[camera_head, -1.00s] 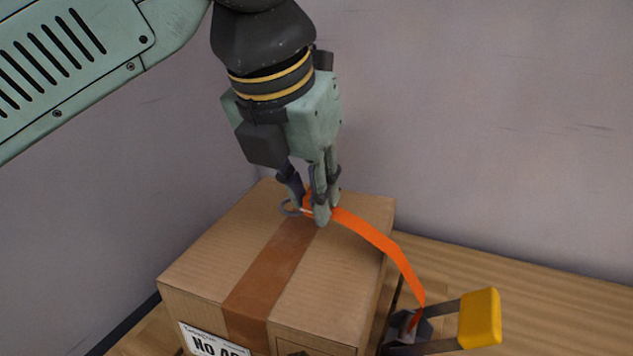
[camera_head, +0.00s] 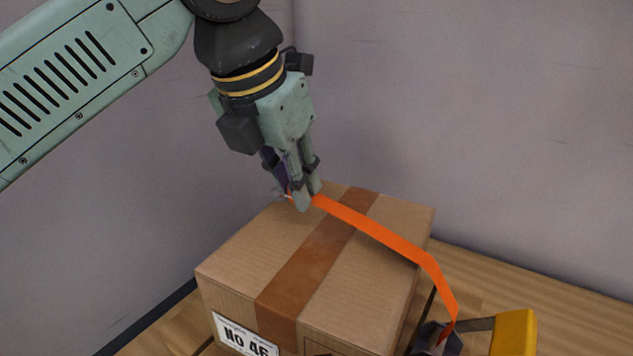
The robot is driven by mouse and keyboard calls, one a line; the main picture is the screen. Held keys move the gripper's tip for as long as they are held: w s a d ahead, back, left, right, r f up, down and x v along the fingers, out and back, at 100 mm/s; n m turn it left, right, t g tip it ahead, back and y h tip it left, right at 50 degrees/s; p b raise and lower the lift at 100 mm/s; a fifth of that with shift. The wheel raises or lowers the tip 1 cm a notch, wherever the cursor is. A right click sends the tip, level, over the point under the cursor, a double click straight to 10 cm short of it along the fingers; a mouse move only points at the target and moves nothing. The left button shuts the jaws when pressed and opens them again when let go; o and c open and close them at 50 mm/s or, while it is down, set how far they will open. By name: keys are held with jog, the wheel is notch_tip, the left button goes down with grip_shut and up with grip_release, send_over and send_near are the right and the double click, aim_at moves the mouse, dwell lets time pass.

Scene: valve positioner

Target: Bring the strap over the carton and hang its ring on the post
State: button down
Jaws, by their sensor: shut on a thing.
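An orange strap (camera_head: 380,235) runs from a dark ratchet (camera_head: 436,340) at the carton's right side, up over the right edge and across the top. My gripper (camera_head: 299,203) is shut on the strap's free end, above the far left part of the carton's top. The strap's ring is mostly hidden behind my fingers; only a small grey bit shows at their left. The carton (camera_head: 250,265) is brown cardboard with a darker tape band and a "NO 46" label on its front. The post is not visible in this view.
The ratchet has a yellow handle (camera_head: 514,332) sticking out at the lower right. Grey walls (camera_head: 480,120) stand behind and to the left. Wooden floor (camera_head: 560,295) shows right of the carton. The space above the carton's right half is free except for the strap.

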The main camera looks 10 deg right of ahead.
jog(key=w+a+p, duration=0.1)
jog(key=w+a, duration=0.4)
jog(key=shift+w+a+p, duration=0.25)
jog(key=shift+a+p, duration=0.05)
jog(key=shift+a, duration=0.05)
